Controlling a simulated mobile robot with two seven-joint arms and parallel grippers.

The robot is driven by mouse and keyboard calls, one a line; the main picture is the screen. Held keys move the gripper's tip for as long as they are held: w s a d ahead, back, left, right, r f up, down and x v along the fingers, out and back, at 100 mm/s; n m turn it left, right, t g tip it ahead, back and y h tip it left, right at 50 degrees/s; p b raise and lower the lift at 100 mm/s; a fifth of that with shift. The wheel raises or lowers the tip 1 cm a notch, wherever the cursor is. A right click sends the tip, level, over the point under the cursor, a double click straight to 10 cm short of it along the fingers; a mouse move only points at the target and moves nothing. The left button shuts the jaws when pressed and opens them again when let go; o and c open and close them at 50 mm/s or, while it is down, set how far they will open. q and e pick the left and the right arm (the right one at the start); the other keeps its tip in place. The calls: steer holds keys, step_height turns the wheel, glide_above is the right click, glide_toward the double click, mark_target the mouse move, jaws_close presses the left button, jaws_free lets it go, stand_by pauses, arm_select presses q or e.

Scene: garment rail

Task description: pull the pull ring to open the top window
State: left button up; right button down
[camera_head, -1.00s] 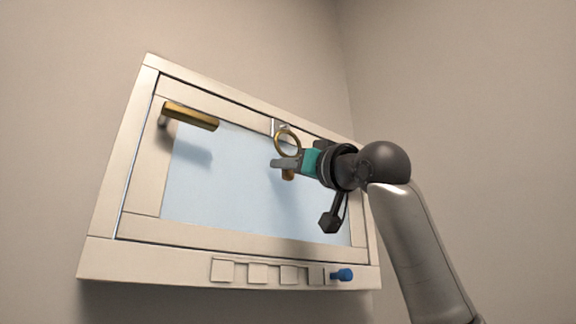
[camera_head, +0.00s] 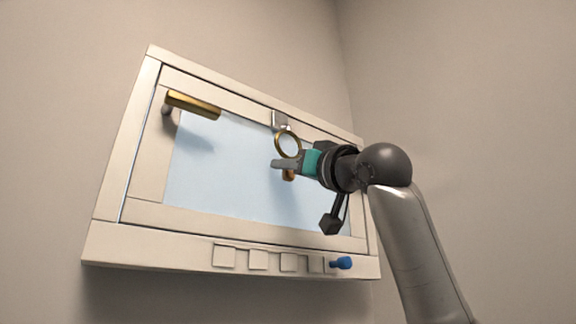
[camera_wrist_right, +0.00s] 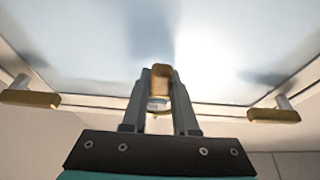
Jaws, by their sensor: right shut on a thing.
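The top window (camera_head: 170,228) is a cream frame with a pale blue pane (camera_head: 225,175), high on the wall. The brass pull ring (camera_head: 288,145) hangs from a small silver latch (camera_head: 281,122) at the window's upper edge. My right gripper (camera_head: 284,165) is at the ring's lower side, shut on the pull ring. In the right wrist view, a brass piece of the pull ring (camera_wrist_right: 160,78) sits between my right gripper's fingers (camera_wrist_right: 160,85). The sash looks flush or nearly flush with its frame. My left gripper is not in view.
A brass handle (camera_head: 193,105) sticks out at the window's upper left. The right wrist view shows another brass handle (camera_wrist_right: 273,115). Several square tiles (camera_head: 258,260) and a blue knob (camera_head: 341,263) line the bottom rail. A side wall stands at right.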

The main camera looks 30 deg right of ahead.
steer(key=c, duration=0.7)
jaws_free()
steer(key=shift+r, duration=0.1)
